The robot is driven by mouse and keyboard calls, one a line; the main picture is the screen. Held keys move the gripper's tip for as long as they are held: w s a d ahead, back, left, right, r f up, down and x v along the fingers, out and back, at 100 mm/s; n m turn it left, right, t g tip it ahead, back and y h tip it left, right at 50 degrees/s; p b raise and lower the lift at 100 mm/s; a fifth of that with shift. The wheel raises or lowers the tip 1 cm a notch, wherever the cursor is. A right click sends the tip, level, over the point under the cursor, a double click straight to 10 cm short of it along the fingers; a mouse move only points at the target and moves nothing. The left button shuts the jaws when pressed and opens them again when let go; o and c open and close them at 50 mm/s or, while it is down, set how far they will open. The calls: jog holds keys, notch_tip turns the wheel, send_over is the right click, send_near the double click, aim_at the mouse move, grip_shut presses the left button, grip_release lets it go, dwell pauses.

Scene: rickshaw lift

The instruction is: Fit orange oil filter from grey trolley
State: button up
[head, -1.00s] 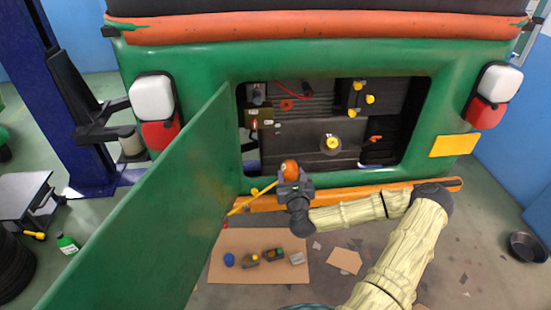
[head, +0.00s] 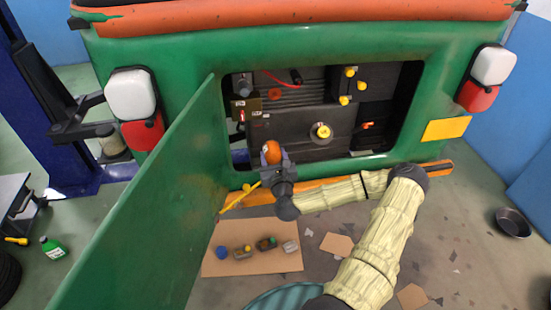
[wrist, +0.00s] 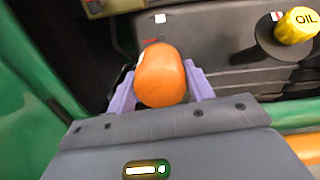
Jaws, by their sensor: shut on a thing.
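An orange oil filter (head: 272,151) is held between the jaws of my gripper (head: 271,160), at the lower left of the open engine bay. In the wrist view the orange oil filter (wrist: 161,76) sits between two lilac fingers, and my gripper (wrist: 161,90) is shut on it. Beyond it is the dark engine block (head: 310,133) with a yellow oil cap (head: 322,131), marked OIL in the wrist view (wrist: 297,25). The filter's seat cannot be made out. The grey trolley (head: 14,195) is partly in view at the left edge.
The open green door (head: 140,210) stands close to the left of my gripper. The orange bumper (head: 320,186) runs below the bay. A cardboard sheet (head: 215,268) with several small parts lies on the floor. A black pan (head: 513,223) is at the right.

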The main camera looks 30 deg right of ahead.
aim_at(273, 149)
jog(key=shift+d+x, duration=0.25)
jog(key=shift+x, duration=1.7)
jog(key=shift+s+r+n+p, duration=0.1)
jog(key=shift+r+n+p, duration=0.2)
jog(key=shift+n+p, duration=0.35)
jog(key=n, duration=0.3)
jog(key=shift+a+p, duration=0.15)
jog(key=shift+p, duration=0.25)
jog(key=n+p, duration=0.2)
jog(key=n, duration=0.4)
jog(key=shift+n+p, duration=0.45)
jog(key=shift+n, duration=0.5)
jog(key=shift+f+n, duration=0.25)
jog(key=shift+n, duration=0.45)
jog(key=n+b, duration=0.1)
jog(key=n, duration=0.1)
jog(key=shift+n, duration=0.3)
jog(key=shift+f+n+b, duration=0.1)
jog(key=shift+n+b, duration=0.3)
jog(key=shift+n, duration=0.1)
jog(key=b+x, duration=0.2)
jog(key=x, duration=0.5)
